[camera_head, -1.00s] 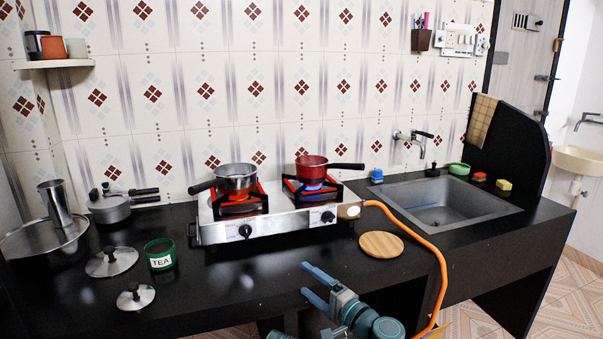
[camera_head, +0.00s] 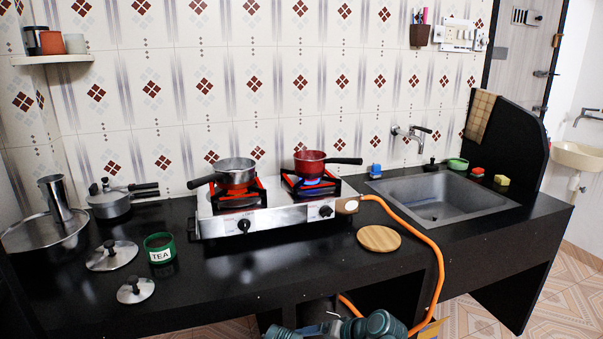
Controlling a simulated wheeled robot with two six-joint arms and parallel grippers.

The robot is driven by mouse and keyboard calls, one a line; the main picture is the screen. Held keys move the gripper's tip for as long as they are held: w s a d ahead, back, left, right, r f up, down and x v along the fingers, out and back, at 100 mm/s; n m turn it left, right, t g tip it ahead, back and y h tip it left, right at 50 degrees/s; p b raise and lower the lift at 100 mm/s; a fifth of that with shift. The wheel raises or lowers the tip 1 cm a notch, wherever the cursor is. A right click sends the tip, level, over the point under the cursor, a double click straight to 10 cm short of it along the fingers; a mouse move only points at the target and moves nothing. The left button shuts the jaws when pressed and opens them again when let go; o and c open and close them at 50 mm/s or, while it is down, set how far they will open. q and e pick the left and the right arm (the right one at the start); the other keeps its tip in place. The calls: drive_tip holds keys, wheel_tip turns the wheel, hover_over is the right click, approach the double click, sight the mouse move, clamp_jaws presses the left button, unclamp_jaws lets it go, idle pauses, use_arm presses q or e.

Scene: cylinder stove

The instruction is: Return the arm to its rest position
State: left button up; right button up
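My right arm (camera_head: 378,325) is folded low at the bottom edge of the head view, in front of the counter and below its top. A pale blue piece at its left end, probably part of my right gripper (camera_head: 312,329), shows only in part, and its fingertips cannot be made out. It touches nothing on the counter, and no held object shows. Another teal part of mine (camera_head: 282,332) shows at the bottom edge to its left. My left gripper is not in view.
The stove (camera_head: 270,219) bears a steel pan (camera_head: 235,173) and a red pan (camera_head: 311,162) over lit burners. An orange hose (camera_head: 432,250) hangs over the counter's front edge. A wooden disc (camera_head: 379,239), green TEA tin (camera_head: 160,247) and lids (camera_head: 112,256) lie near the front.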

drive_tip(key=s+d+f+n+g+h, duration=0.1)
drive_tip(key=s+d+f+g+h, duration=0.1)
drive_tip(key=s+d+f+h, duration=0.35)
drive_tip(key=s+d+f+n+g+h, duration=0.1)
drive_tip(key=s+d+f+g+h, duration=0.15)
drive_tip(key=d, duration=0.65)
drive_tip(key=s+a+r+n+p, duration=0.1)
drive_tip(key=a+r+p, duration=0.3)
drive_tip(key=r+p, duration=0.3)
drive_tip(key=s+a+r+n+g+p, duration=0.1)
drive_tip(key=s+a+r+p, duration=0.1)
drive_tip(key=r+p, duration=0.6)
drive_tip(key=s+a+r+n+h+p, duration=0.1)
drive_tip(key=s+a+r+p, duration=0.1)
drive_tip(key=a+r+p, duration=0.3)
wheel_tip(320, 180, up, 3)
drive_tip(key=shift+a+r+n+p, duration=0.1)
drive_tip(key=shift+a+n+p, duration=0.3)
drive_tip(key=shift+p, duration=0.85)
